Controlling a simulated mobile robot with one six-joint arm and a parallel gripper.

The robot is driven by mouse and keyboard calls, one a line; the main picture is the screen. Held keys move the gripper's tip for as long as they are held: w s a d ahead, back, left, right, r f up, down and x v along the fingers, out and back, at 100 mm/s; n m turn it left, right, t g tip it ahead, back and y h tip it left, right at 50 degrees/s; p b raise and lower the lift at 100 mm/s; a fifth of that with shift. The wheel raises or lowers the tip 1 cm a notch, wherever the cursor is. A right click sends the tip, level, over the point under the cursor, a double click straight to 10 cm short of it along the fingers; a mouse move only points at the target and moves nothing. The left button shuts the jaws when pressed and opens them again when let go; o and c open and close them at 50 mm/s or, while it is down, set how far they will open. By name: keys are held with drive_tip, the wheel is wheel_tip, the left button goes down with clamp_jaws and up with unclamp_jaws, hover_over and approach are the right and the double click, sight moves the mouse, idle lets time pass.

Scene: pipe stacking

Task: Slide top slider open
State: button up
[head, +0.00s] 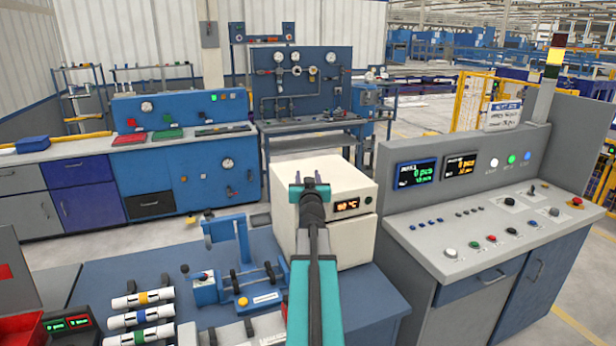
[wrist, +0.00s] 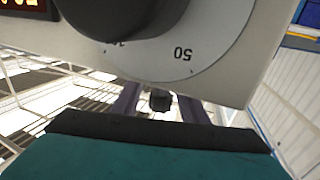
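The white box (head: 352,240) with an orange temperature display (head: 346,205) stands on the blue table. In the wrist view its front (wrist: 225,65) appears upside down, with a large dark knob over a dial. A small dark peg (wrist: 160,100) shows near the box's top edge; it may be the slider's handle, but the slider itself is not clear. My gripper (head: 309,184) is at the box's upper front; its fingers (wrist: 158,104) are apart, one on each side of the peg, with gaps visible. Contact cannot be told. My arm hides the dial in the head view.
A blue fixture with an upright post (head: 243,248) stands left of the box. Several white pipes with coloured bands (head: 143,317) lie at the front left. A grey control console (head: 470,225) stands close on the right. A blue gauge panel (head: 300,80) is behind.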

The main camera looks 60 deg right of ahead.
drive_tip(key=shift+w+d, duration=0.15)
drive_tip(key=shift+d, duration=0.05)
clamp_jaws()
